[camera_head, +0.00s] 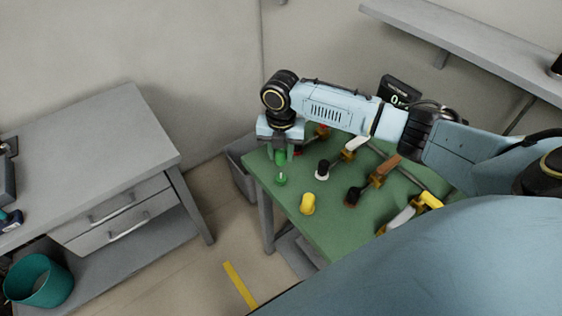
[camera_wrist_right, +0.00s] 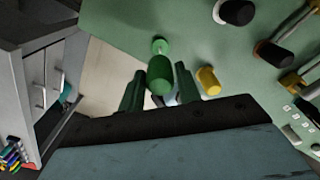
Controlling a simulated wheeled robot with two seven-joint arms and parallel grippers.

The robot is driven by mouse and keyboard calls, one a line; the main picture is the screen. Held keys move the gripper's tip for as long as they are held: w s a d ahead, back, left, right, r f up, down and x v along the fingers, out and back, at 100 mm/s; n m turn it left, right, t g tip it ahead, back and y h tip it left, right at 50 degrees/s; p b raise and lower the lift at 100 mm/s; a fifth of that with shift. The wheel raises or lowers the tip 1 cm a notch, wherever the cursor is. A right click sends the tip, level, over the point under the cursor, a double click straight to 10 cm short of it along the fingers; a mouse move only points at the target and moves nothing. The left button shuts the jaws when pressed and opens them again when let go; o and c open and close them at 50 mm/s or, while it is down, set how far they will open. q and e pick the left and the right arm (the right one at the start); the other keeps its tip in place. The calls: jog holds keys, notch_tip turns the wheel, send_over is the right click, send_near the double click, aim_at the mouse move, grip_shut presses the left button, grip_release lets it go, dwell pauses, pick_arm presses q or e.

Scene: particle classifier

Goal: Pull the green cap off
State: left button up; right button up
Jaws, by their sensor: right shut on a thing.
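The green cap (camera_wrist_right: 160,76) sits between the fingers of my right gripper (camera_wrist_right: 159,88) in the right wrist view. The gripper is shut on it. Beyond the cap, a lighter green round piece (camera_wrist_right: 160,46) lies at the green table top. I cannot tell whether the cap still touches it. In the head view my right gripper (camera_head: 284,151) points down over the table's far left corner, with a green piece (camera_head: 280,176) just below its fingers. My left gripper is not in view.
The green table (camera_head: 318,225) also bears a yellow cap (camera_head: 308,204), a black cap on a white base (camera_head: 322,170), another black cap (camera_head: 353,197) and several handled parts. A grey bin (camera_head: 238,172) stands left of it. A grey drawer desk (camera_head: 90,150) is farther left.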

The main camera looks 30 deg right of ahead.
jog(key=shift+r, duration=1.4)
jog(key=shift+r+p, duration=2.25)
jog(key=shift+p, duration=0.5)
notch_tip(320, 180, up, 3)
jog(key=p, duration=0.4)
jog(key=shift+r, duration=0.1)
